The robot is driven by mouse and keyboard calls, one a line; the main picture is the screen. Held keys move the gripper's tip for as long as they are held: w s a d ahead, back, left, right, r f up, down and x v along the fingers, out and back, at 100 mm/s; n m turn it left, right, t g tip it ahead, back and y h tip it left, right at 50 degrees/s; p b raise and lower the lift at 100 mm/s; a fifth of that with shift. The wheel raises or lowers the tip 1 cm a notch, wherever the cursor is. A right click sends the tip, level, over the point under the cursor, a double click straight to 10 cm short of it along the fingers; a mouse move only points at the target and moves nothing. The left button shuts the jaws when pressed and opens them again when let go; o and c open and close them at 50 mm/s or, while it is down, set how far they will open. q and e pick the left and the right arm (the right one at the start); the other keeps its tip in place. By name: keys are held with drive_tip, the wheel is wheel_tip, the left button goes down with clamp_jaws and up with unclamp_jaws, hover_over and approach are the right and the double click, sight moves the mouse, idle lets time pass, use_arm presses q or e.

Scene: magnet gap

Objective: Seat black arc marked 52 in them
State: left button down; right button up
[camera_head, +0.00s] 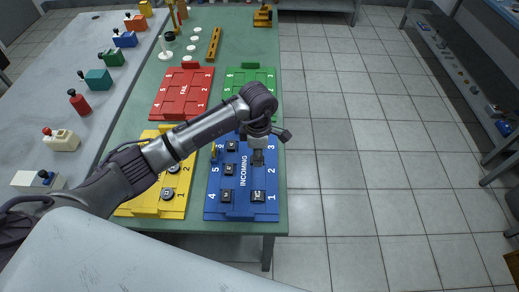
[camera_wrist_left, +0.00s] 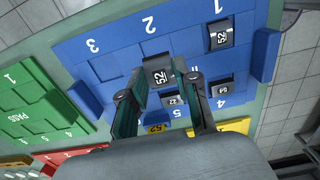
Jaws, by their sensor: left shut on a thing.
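My left gripper (camera_head: 258,160) is over the right side of the blue INCOMING tray (camera_head: 243,213). In the left wrist view, the gripper (camera_wrist_left: 160,88) is shut on a black arc marked 52 (camera_wrist_left: 158,71), near the tray's number 2. I cannot tell whether the arc touches the tray. Another black piece marked 52 (camera_wrist_left: 220,35) lies at number 1, and it also shows in the head view (camera_head: 257,195). More dark pieces lie at number 4 (camera_head: 226,195) and number 5 (camera_head: 228,169), and one farther back (camera_head: 231,145). A yellow piece marked 52 (camera_wrist_left: 156,128) is partly hidden behind the gripper.
The yellow tray (camera_head: 145,207) holds dark pieces, partly hidden by my arm. The red FAIL tray (camera_head: 168,105) and green PASS tray (camera_head: 262,78) lie behind. Colored blocks with knobs stand on the grey table at left. Open tiled floor lies to the right.

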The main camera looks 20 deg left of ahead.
sight(259, 171)
use_arm(q)
drive_tip(key=shift+w+d+f+b, duration=0.1)
drive_tip(key=shift+w+f+b, duration=0.15)
drive_tip(key=shift+b, duration=0.1)
drive_tip(key=shift+f+b, duration=2.3)
drive_tip(key=shift+f, duration=0.35)
drive_tip(key=shift+f, duration=0.2)
drive_tip(key=c, duration=0.8)
unclamp_jaws()
drive_tip(key=c, duration=0.5)
